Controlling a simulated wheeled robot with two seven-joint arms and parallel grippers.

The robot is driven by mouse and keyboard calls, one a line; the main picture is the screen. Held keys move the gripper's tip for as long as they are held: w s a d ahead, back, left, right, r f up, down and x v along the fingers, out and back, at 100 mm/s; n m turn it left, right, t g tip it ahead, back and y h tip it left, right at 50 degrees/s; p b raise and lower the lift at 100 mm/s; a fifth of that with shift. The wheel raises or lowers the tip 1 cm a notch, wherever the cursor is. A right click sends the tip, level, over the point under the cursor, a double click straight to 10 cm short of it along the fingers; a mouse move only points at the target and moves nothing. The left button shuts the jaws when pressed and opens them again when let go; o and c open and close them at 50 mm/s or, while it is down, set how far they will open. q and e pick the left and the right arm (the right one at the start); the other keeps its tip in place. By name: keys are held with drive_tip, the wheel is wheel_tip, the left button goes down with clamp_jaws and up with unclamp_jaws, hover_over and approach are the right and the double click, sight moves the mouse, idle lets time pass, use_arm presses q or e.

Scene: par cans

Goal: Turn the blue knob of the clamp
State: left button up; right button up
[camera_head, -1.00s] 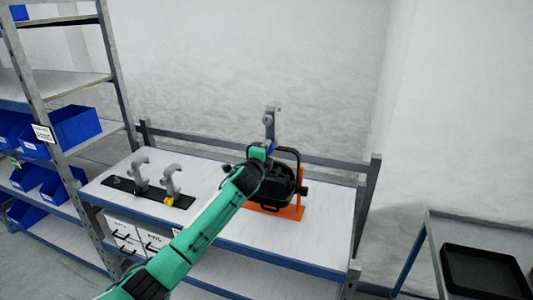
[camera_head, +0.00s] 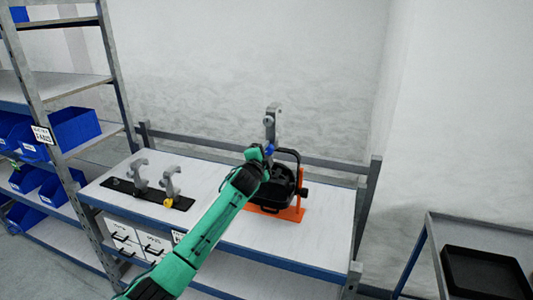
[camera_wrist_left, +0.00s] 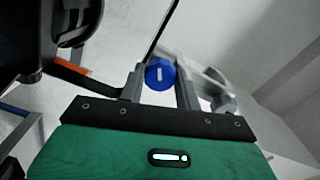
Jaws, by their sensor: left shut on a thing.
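The grey hook clamp (camera_head: 271,120) stands upright at the top of the black lamp's yoke. Its blue knob (camera_head: 269,149) shows beside my gripper. My left gripper (camera_head: 263,152) reaches it from the front and is shut on the knob. In the left wrist view the blue knob (camera_wrist_left: 160,73), with a pale bar across its face, sits between the two grey fingers. Part of the clamp (camera_wrist_left: 222,98) shows behind the right finger. The black lamp (camera_head: 272,190) stands in an orange stand (camera_head: 293,212), partly hidden by my arm. My right gripper is not in view.
Two more grey clamps (camera_head: 139,172) (camera_head: 171,182), one with a yellow knob, stand on a black strip (camera_head: 152,195) at the left of the table (camera_head: 225,230). A rail runs behind. A shelf with blue bins (camera_head: 75,128) stands left; a cart with a black tray (camera_head: 485,272) stands right.

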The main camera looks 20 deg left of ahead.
use_arm(q)
drive_tip(key=o, duration=1)
drive_tip(key=shift+s, duration=0.6)
drive_tip(key=shift+s+a+b, duration=0.15)
drive_tip(key=shift+s+b, duration=0.85)
drive_tip(key=shift+s, duration=2.2)
drive_tip(key=shift+s+a+b, duration=0.1)
drive_tip(key=shift+s+b, duration=0.85)
drive_tip(key=shift+s, duration=2.2)
